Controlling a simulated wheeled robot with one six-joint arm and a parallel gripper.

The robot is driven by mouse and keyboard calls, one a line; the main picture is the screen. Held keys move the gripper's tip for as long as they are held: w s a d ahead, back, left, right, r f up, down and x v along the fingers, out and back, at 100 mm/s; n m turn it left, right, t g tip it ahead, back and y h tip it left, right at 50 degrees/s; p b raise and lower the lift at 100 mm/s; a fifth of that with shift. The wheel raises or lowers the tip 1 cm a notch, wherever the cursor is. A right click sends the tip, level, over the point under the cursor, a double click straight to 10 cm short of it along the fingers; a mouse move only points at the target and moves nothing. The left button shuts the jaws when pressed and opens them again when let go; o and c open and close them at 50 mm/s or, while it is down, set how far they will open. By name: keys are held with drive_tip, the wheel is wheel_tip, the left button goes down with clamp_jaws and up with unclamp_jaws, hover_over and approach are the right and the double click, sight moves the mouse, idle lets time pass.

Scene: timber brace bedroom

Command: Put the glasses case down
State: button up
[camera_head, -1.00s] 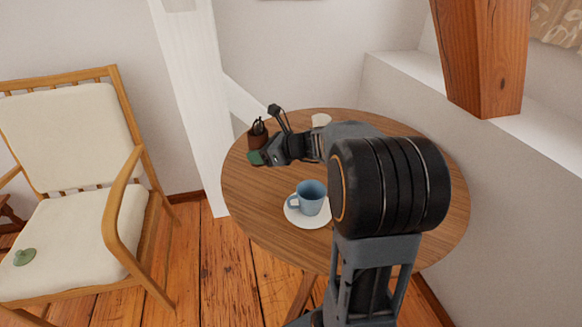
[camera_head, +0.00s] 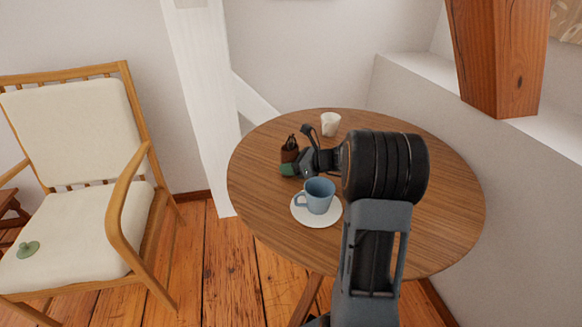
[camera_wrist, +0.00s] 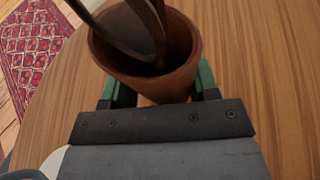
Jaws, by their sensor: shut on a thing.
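The glasses case (camera_head: 289,156) is a brown, upright, cup-shaped holder with dark, thin pieces sticking out of its open top. In the wrist view the case (camera_wrist: 165,82) stands between the green fingers of my gripper (camera_wrist: 160,90), one on each side. My gripper (camera_head: 290,169) is shut on it. The case is over the left part of the round wooden table (camera_head: 440,215), behind the blue cup. I cannot tell whether its base touches the tabletop; my fingers hide its lower part.
The blue cup (camera_head: 320,196) on a white saucer (camera_head: 300,213) stands close in front of the case. A white cup (camera_head: 330,124) stands behind. The table's right side looks clear. A cushioned chair (camera_head: 75,220) is at left; timber posts and a wall ledge border the table.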

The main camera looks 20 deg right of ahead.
drive_tip(key=shift+f, duration=0.2)
drive_tip(key=shift+f, duration=0.15)
drive_tip(key=o, duration=0.9)
drive_tip(key=shift+r, duration=0.2)
drive_tip(key=shift+s+d+r, duration=0.15)
drive_tip(key=shift+s+d, duration=0.05)
drive_tip(key=p+v, duration=0.2)
drive_tip(key=v, duration=0.9)
drive_tip(key=shift+s+d, duration=0.15)
